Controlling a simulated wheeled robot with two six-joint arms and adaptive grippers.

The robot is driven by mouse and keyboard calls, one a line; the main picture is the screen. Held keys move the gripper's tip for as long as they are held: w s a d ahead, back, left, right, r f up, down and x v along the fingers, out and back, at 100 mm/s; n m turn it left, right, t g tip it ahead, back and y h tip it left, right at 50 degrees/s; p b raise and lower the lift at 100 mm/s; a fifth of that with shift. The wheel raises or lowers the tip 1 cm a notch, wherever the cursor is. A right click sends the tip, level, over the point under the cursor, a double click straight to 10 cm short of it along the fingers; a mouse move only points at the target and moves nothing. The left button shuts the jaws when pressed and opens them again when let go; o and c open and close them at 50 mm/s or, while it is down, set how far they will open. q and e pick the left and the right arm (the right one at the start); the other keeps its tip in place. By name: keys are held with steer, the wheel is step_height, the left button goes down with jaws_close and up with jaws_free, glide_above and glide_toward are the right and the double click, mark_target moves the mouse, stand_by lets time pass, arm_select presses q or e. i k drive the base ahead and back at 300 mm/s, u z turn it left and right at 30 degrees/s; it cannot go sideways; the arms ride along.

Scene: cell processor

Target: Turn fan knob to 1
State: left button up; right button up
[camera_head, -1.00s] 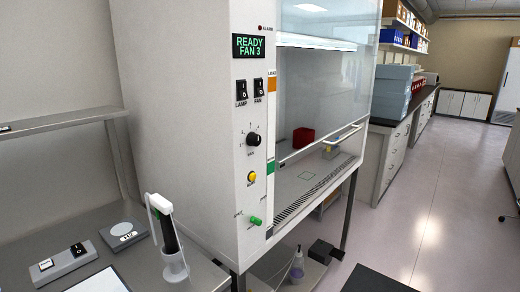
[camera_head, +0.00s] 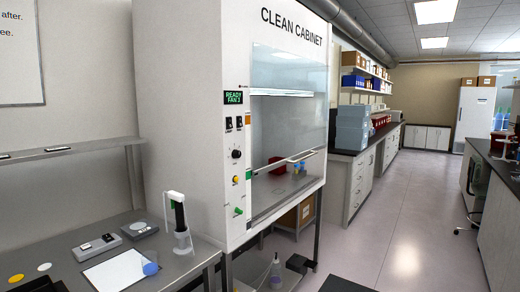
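The fan knob is the black round knob (camera_head: 236,154) on the narrow front panel of the white clean cabinet (camera_head: 185,110). Its pointer is too small to read. Above it are two black rocker switches, the lamp switch (camera_head: 228,124) and the fan switch (camera_head: 239,122). A green display (camera_head: 236,98) above them reads READY and FAN with a digit that looks like 3. Neither of my grippers shows in the view.
A steel bench (camera_head: 190,262) at the left holds a pipette in a stand (camera_head: 180,225), a switch box (camera_head: 95,247), a small scale (camera_head: 140,229) and a white sheet (camera_head: 112,272). The cabinet sash is partly raised. The floor (camera_head: 400,220) to the right is clear.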

mark_target(236, 154)
steer(key=z, duration=0.6)
steer(key=i, duration=0.95)
steer(key=z, duration=0.3)
